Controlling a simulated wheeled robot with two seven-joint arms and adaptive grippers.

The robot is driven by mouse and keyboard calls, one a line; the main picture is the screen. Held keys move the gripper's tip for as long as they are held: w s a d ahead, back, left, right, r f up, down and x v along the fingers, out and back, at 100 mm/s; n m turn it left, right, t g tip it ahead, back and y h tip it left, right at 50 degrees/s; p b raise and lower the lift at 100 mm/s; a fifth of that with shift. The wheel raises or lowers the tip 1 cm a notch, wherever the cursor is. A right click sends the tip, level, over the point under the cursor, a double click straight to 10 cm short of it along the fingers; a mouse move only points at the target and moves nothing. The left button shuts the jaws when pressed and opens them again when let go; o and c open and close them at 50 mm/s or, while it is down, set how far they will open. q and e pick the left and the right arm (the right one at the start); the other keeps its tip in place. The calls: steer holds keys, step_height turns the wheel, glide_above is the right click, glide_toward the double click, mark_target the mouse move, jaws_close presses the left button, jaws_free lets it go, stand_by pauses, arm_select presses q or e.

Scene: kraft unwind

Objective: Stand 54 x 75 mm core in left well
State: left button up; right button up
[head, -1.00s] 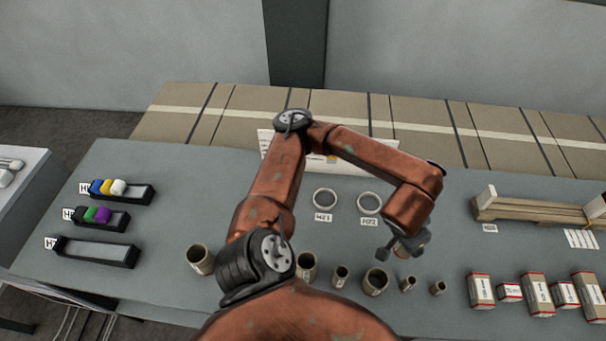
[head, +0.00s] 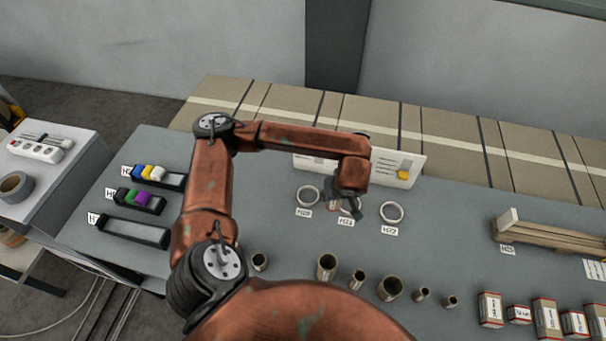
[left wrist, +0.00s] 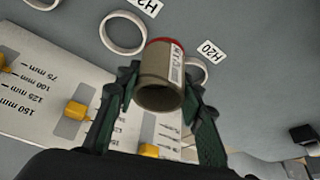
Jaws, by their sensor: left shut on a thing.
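My left gripper (head: 350,205) is above the table at the ring wells, over the middle ring labelled H21. It is shut on a brown cardboard core (left wrist: 158,75) with a red band at its far end and a white label. In the left wrist view the core sits between both fingers, its open end towards the camera. The left ring, H20 (head: 308,194), also shows in the left wrist view (left wrist: 204,70), partly hidden behind the core. The H21 ring (left wrist: 123,33) looks empty there. The H22 ring (head: 391,212) is at the right. My right gripper is not in view.
A white gauge board (head: 400,168) with yellow sliders stands just behind the rings. Several loose cores (head: 390,288) stand near the front. Black trays (head: 130,230) are at the left, red-and-white boxes (head: 546,318) at the right.

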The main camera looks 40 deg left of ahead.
arm_select(q)
steer(key=a+f+n+g+p, duration=0.1)
steer(key=a+n, duration=0.2)
steer(key=a+f+n+g+p, duration=0.1)
steer(key=a+n, duration=0.2)
steer(key=a, duration=0.1)
steer(key=a+f+n+g+p, duration=0.1)
steer(key=a+n, duration=0.2)
steer(key=a, duration=0.1)
steer(key=shift+w+f+g+y, duration=0.1)
steer(key=shift+g+y, duration=0.2)
steer(key=shift+y, duration=0.1)
steer(key=shift+f+b, duration=0.4)
steer(key=shift+f, duration=0.55)
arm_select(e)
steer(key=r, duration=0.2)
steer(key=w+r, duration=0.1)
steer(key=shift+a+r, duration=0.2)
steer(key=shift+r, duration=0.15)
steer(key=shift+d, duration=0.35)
arm_select(q)
steer(key=shift+f+b, duration=0.35)
steer(key=shift+f, duration=0.15)
steer(key=shift+f+b, duration=0.35)
steer(key=shift+f, duration=0.1)
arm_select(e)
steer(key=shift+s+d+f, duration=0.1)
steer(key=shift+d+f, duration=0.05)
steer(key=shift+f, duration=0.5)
